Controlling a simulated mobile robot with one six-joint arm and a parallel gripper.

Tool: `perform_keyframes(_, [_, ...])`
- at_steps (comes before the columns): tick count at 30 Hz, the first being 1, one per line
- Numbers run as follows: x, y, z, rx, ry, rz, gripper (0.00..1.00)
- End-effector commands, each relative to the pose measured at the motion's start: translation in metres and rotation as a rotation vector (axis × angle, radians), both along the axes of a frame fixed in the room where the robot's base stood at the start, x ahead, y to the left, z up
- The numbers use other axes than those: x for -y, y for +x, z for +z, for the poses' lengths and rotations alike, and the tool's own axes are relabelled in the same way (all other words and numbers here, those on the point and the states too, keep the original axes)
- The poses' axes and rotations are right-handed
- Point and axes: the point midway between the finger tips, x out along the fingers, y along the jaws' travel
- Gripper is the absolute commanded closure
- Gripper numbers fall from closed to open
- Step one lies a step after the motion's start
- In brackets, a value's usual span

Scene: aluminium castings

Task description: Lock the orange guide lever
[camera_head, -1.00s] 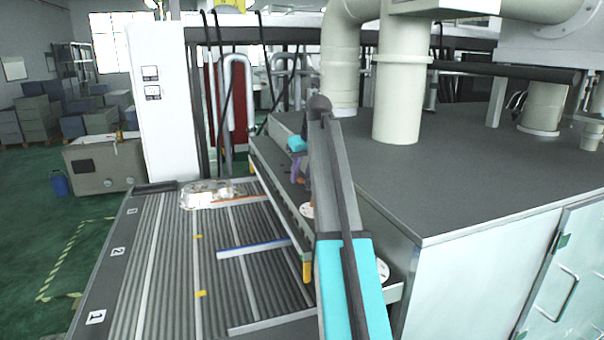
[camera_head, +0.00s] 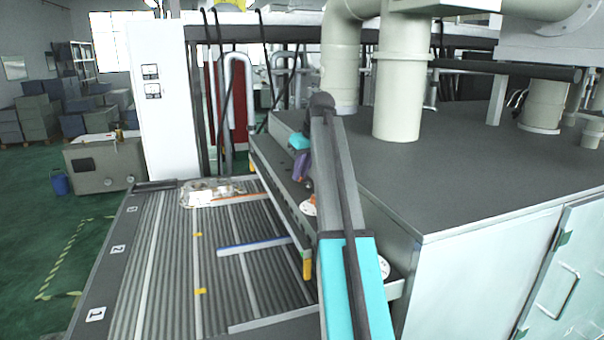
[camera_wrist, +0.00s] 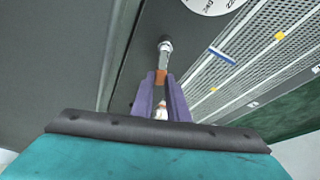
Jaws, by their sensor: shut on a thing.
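The orange guide lever (camera_wrist: 161,76) shows in the wrist view as a small orange piece between the tips of my purple fingers, with a metal rod end (camera_wrist: 165,46) just beyond it. My gripper (camera_wrist: 161,82) is shut on it. In the head view my gripper (camera_head: 302,165) is small, at the narrow grey ledge beside the conveyor, partly hidden by my arm. Whether the lever is locked cannot be told.
A shiny casting (camera_head: 208,193) lies at the far end of the ribbed conveyor (camera_head: 170,270). A large grey cabinet (camera_head: 470,180) stands to the right.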

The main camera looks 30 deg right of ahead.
Motion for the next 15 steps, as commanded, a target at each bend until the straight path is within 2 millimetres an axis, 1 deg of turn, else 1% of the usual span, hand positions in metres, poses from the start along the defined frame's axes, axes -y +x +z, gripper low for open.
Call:
perform_keyframes(5, [-0.004,0.0,-0.002,0.0,0.001,0.131,1.0])
perform_keyframes(15, [-0.016,-0.004,-0.002,0.0,0.001,0.449,1.0])
